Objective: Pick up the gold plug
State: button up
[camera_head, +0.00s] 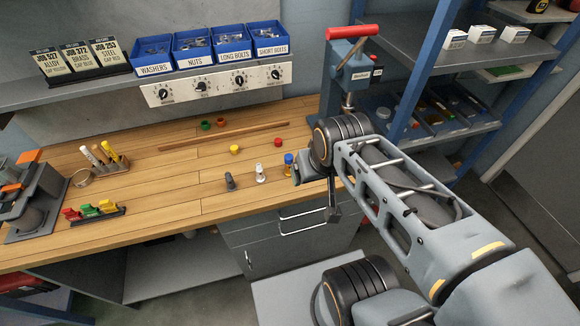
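A small yellow-gold piece (234,150) lies on the wooden bench top, left of a small red piece (278,142).
Grey (229,181), white (261,173) and blue-topped (289,160) pieces stand near the bench's front edge. A wooden strip (222,137) lies behind the gold piece. Racks with coloured handles (98,212) stand at left. A blue-framed shelf (402,70) rises at right.

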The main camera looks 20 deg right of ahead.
aim_at(288, 172)
jog(key=u, duration=2.95)
jog(key=k, duration=0.55)
jog(key=z, duration=0.55)
